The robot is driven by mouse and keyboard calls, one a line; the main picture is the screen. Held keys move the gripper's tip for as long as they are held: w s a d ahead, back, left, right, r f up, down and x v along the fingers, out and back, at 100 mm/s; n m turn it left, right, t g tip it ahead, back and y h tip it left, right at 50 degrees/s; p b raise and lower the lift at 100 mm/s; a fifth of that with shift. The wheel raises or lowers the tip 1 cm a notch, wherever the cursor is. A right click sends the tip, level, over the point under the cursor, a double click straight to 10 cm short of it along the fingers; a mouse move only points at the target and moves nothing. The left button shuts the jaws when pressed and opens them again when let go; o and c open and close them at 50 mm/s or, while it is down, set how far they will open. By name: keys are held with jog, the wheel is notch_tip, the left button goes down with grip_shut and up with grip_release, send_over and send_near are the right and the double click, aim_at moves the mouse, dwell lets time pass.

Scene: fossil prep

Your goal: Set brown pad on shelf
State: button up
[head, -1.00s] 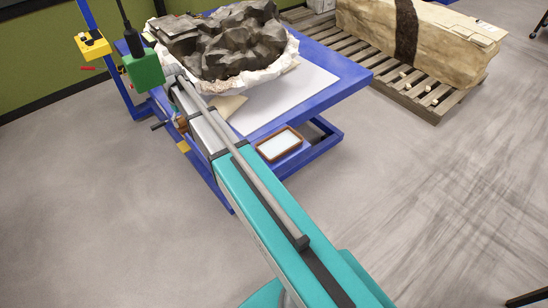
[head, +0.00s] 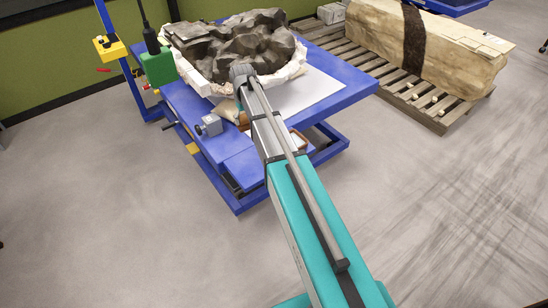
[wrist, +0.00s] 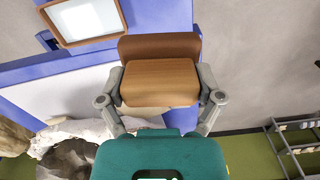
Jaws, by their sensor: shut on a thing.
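The brown pad (wrist: 160,82) is a block with a darker brown far face, held between both fingers of my gripper (wrist: 160,90) in the wrist view. In the head view, a small brown part of the pad (head: 243,119) shows beside the arm's end; the arm hides most of the gripper. The blue bench (head: 345,92) has a lower blue ledge (head: 236,158) at its near side, which looks like the shelf. My gripper is over this near side; its height above the ledge is hard to tell.
A brown-rimmed tray (wrist: 60,36) with a pale inside lies near the pad; the arm mostly covers it in the head view. A grey device (head: 209,125) sits on the bench's near left. A dark fossil (head: 240,45) in a white jacket fills the back. A pallet (head: 440,112) stands right.

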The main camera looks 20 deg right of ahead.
jog(key=shift+s+a+f, duration=0.1)
dwell(0.4)
jog(key=s+a+f+b, duration=0.2)
jog(key=s+f+b, duration=0.3)
jog(key=f+b, duration=0.2)
jog(key=s+a+f+n+b, duration=0.1)
jog(key=s+a+f+b, duration=0.1)
jog(key=s+f+b, duration=0.3)
jog(key=shift+a+f+b, duration=0.3)
jog(key=shift+f+b, duration=0.55)
jog(key=shift+b, duration=0.1)
jog(key=b, duration=0.9)
send_over(250, 166)
jog(key=f, duration=0.9)
jog(key=shift+s+a, duration=0.2)
jog(key=shift+s, duration=0.2)
jog(key=shift+f, duration=0.1)
jog(key=shift+w+d+f+b, duration=0.15)
jog(key=shift+w+f+b, duration=0.25)
jog(key=shift+f+b, duration=1.55)
jog(key=shift+b, duration=0.05)
